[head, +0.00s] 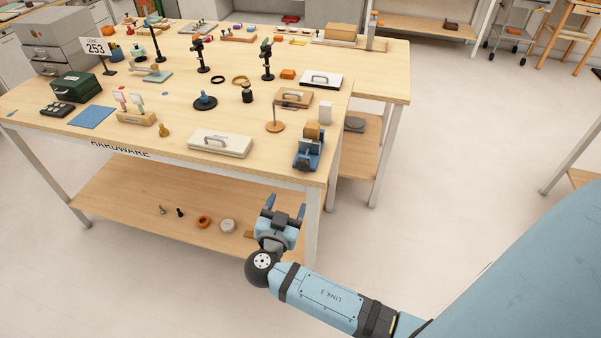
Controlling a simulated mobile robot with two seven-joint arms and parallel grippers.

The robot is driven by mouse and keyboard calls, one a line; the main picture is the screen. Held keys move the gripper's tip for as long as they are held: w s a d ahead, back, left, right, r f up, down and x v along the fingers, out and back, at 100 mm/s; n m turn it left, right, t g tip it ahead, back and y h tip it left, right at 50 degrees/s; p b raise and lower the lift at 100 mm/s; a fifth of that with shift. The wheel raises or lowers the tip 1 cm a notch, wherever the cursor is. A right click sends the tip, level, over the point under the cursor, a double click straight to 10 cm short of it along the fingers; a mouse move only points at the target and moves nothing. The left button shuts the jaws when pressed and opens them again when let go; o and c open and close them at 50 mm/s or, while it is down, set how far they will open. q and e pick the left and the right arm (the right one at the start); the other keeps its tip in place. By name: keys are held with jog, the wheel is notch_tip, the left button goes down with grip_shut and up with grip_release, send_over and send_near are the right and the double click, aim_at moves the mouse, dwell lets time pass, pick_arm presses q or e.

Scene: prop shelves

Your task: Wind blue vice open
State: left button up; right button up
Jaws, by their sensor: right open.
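The blue vice (308,154) stands at the front right corner of the wooden table. A wooden block (313,131) sits at its top, at the jaws; I cannot tell whether it is clamped. The vice's handle is too small to make out clearly. My right gripper (284,207) is open and empty. It is in front of the table's edge, lower in the picture than the vice and a little to its left, apart from it. My left gripper is not in view.
A white case (220,143) lies left of the vice, and a round wooden stand (275,126) is behind it to the left. The table's lower shelf (130,208) holds several small parts. The floor (460,170) to the right is clear.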

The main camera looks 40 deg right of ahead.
aim_at(302, 167)
jog(key=p+x, duration=0.2)
jog(key=x, duration=1)
jog(key=shift+w+d+p, duration=0.1)
jog(key=shift+d+p, duration=0.05)
jog(key=shift+p, duration=0.2)
jog(key=shift+w+d, duration=0.35)
jog(key=c, duration=0.9)
